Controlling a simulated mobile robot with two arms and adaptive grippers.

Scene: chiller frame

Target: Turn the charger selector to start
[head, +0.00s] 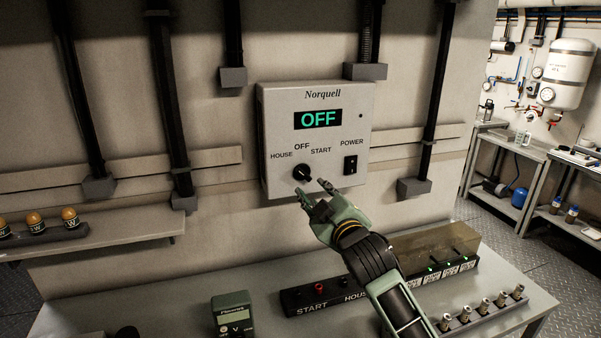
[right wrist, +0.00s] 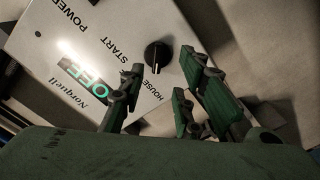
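The charger is a pale Norquell wall box (head: 270,120) whose green display (head: 318,119) reads OFF. A finger hides part of the lettering there. My left gripper is not in view.
A black POWER switch (head: 350,165) is on the box's right. Below stand a bench (head: 215,290), a green meter (head: 232,314), a black START/HOUSE strip (head: 312,297) and a row of metal fittings (head: 484,309). A shelf (head: 120,238) holds orange-topped jars at left.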

